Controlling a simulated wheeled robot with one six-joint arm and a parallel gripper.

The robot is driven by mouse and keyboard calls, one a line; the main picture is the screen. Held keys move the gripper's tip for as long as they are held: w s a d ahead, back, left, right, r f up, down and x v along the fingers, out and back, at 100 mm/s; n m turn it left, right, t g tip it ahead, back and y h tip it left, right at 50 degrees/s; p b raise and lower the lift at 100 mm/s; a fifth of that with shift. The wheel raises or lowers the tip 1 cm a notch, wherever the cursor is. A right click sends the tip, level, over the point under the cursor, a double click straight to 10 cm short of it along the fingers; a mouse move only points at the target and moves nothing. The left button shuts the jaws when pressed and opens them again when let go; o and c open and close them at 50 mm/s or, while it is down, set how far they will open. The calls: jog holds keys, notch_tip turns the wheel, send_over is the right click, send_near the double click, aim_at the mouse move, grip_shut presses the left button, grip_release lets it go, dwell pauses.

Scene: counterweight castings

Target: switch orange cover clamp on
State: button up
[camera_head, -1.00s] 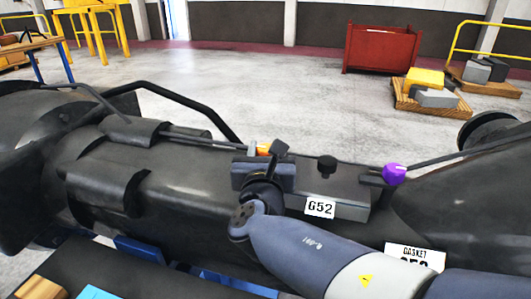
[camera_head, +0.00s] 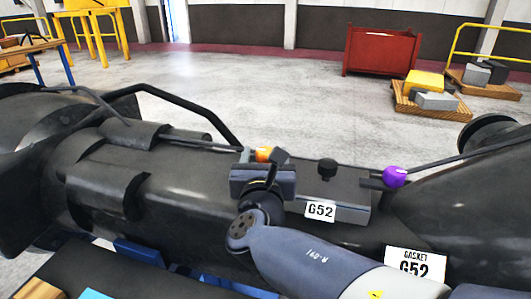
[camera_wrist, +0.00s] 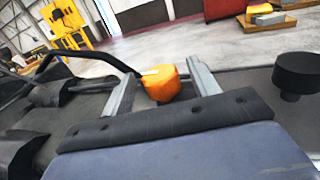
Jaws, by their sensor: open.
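The orange cover clamp (camera_wrist: 160,83) is a rounded orange knob on the dark casting. In the wrist view it sits between the two grey fingers of my gripper (camera_wrist: 161,86), which are apart on either side of it. In the head view the orange clamp (camera_head: 263,154) shows just beyond my gripper (camera_head: 265,157), partly hidden by it. I cannot tell whether the fingers touch the clamp.
A grey box labelled G52 (camera_head: 345,196) with a black knob (camera_head: 327,168) stands right of my gripper. A purple knob (camera_head: 394,176) is farther right. A black bent handle (camera_head: 180,98) rises at the left. A red bin (camera_head: 382,50) stands on the open floor behind.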

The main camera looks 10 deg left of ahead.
jog(key=s, duration=0.6)
jog(key=s+d, duration=0.1)
jog(key=s, duration=0.2)
jog(key=shift+s, duration=0.25)
jog(key=shift+w, duration=0.15)
jog(key=w, duration=0.7)
jog(key=w+a, duration=0.1)
jog(key=w, duration=0.2)
jog(key=shift+w, duration=0.35)
jog(key=shift+s, duration=0.1)
